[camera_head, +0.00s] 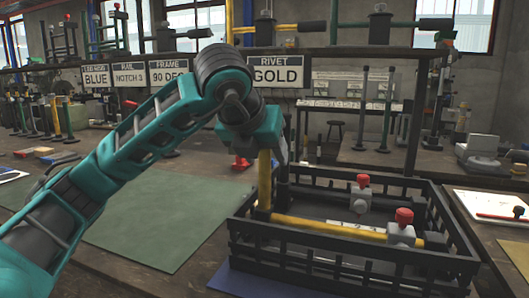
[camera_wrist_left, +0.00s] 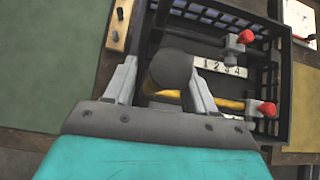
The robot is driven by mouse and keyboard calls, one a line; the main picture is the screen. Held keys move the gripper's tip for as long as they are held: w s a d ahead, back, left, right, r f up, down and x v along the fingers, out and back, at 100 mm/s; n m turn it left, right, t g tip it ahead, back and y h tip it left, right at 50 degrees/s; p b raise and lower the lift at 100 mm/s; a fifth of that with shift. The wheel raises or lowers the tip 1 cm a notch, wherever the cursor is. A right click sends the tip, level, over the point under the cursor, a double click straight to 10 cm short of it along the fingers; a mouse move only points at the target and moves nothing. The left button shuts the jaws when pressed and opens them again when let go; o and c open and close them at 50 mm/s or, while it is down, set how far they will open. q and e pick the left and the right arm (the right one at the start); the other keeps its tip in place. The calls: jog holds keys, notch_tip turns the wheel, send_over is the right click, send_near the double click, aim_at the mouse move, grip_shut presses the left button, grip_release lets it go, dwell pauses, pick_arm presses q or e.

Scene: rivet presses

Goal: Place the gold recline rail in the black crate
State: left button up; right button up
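A gold rail (camera_head: 330,228) lies along the near part of the black crate (camera_head: 340,262), with a dark end at the right. A gold upright (camera_head: 264,182) stands at the crate's left end; I cannot tell whether the two are joined. In the left wrist view, the yellow bar (camera_wrist_left: 228,102) runs across the crate (camera_wrist_left: 284,90). My left gripper (camera_head: 265,148) is over the top of the upright. In the wrist view, its fingers (camera_wrist_left: 165,85) stand apart on either side of a dark round end (camera_wrist_left: 170,69), with a gap visible at the left finger. My right gripper is out of view.
Red-knobbed grey fittings (camera_head: 402,228) (camera_head: 363,190) and a numbered white strip (camera_wrist_left: 220,68) are in the crate. A green mat (camera_head: 165,215) lies left of it, a white clipboard (camera_head: 490,206) right. A sign reading RIVET GOLD (camera_head: 279,71) hangs behind.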

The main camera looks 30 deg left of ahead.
pick_arm(q)
jog(key=p+v, duration=0.3)
jog(key=v, duration=0.9)
jog(key=shift+p, duration=0.4)
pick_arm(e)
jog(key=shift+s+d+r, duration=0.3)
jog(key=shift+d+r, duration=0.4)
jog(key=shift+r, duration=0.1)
